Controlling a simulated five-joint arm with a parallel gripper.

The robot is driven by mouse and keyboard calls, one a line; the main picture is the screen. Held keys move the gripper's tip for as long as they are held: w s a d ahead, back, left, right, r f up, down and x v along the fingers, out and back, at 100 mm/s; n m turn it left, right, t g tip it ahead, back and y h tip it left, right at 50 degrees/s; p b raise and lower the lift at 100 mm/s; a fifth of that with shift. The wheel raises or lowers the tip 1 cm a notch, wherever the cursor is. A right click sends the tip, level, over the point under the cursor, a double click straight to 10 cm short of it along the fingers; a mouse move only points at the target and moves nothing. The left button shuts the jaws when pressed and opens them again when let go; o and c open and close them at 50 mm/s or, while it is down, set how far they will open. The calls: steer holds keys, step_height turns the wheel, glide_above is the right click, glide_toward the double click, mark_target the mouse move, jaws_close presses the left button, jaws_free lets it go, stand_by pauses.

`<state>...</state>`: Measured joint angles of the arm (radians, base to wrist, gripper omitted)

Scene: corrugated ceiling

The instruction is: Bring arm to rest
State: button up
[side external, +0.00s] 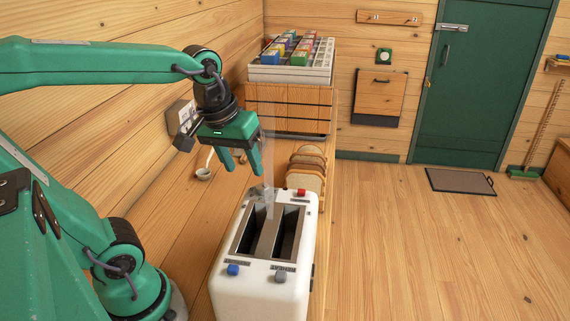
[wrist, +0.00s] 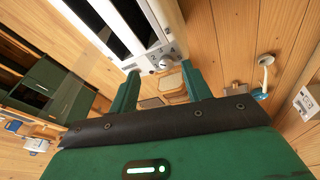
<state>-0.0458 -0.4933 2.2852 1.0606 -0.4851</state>
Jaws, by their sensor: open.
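My gripper (side external: 243,174) is green, with its two fingers apart and nothing between them. It hangs pointing down, above and behind the white toaster (side external: 258,298) and apart from it. My arm reaches in from the left, bent down at the wrist. The toaster has two dark slots that look empty, a red knob at the back, and blue and grey knobs at the front. In the wrist view my gripper (wrist: 160,70) also has spread fingers, with part of the toaster (wrist: 160,20) beyond them.
Bread slices (side external: 307,168) stand upright behind the toaster. A wooden drawer box (side external: 289,108) carries a tray (side external: 290,74) of colourful items farther back. A small white cup-like object (side external: 204,174) lies left of my gripper. A faint pale streak rises from the toaster.

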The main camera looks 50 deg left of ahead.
steer(key=s+m, duration=0.1)
steer(key=m, duration=0.1)
steer(key=s+f+m+t, duration=0.1)
steer(key=m, duration=0.1)
steer(key=s+d+m+t, duration=0.1)
steer(key=m, duration=0.1)
steer(key=shift+s+d+f, duration=0.1)
steer(key=shift+s+f, duration=0.15)
steer(key=shift+s, duration=0.05)
